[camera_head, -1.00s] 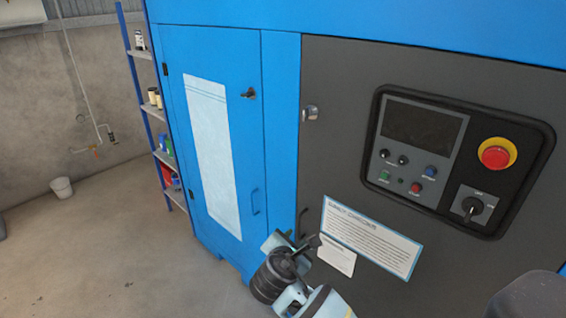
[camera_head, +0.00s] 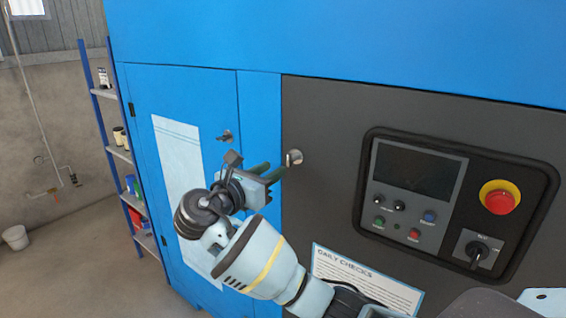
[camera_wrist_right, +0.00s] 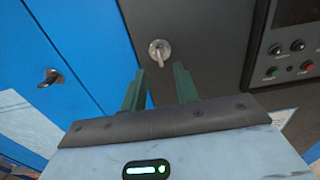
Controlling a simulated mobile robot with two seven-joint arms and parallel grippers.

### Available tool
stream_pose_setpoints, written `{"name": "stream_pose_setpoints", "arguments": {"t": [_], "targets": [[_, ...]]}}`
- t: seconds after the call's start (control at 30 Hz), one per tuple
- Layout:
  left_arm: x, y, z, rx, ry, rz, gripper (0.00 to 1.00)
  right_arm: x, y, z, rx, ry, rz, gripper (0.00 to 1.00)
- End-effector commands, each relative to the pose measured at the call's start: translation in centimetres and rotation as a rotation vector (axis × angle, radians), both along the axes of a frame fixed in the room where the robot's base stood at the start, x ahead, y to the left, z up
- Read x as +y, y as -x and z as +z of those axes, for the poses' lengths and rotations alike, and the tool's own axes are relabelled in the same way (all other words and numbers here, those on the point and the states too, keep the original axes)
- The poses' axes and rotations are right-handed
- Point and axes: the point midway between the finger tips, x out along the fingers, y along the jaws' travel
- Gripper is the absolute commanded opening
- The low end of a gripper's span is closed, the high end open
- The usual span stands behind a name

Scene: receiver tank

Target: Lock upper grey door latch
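The upper grey door latch (camera_head: 294,157) is a small silver turn-latch at the upper left corner of the dark grey door (camera_head: 325,120). In the right wrist view the latch (camera_wrist_right: 159,50) shows just beyond and between my fingertips, its lever hanging roughly downward. My right gripper (camera_head: 276,170) is open, with two green fingers pointing at the latch. The fingers look apart from it, with nothing between them. In the right wrist view the right gripper (camera_wrist_right: 158,82) also shows a clear gap. My left gripper is not in view.
A black latch (camera_head: 225,136) sits on the blue door left of the grey door; it also shows in the right wrist view (camera_wrist_right: 50,78). A control panel (camera_head: 455,200) with a red emergency button (camera_head: 500,201) is on the right. A blue shelf (camera_head: 118,155) stands at far left.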

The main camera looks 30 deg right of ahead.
Motion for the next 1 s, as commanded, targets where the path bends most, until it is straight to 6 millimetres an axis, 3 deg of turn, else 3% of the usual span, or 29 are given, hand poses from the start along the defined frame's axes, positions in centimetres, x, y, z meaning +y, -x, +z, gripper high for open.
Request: {"name": "stream_pose_setpoints", "arguments": {"t": [0.3,0.77,1.0], "targets": [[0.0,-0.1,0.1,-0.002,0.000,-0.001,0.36,-4.3,-1.7,0.1,-0.001,0.000,-0.002,0.30],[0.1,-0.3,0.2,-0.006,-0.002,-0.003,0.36,-5.4,-2.2,0.0,-0.001,-0.002,0.001,0.30],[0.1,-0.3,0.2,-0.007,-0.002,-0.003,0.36,-5.4,-2.2,0.0,-0.001,-0.001,0.001,0.00]]}}
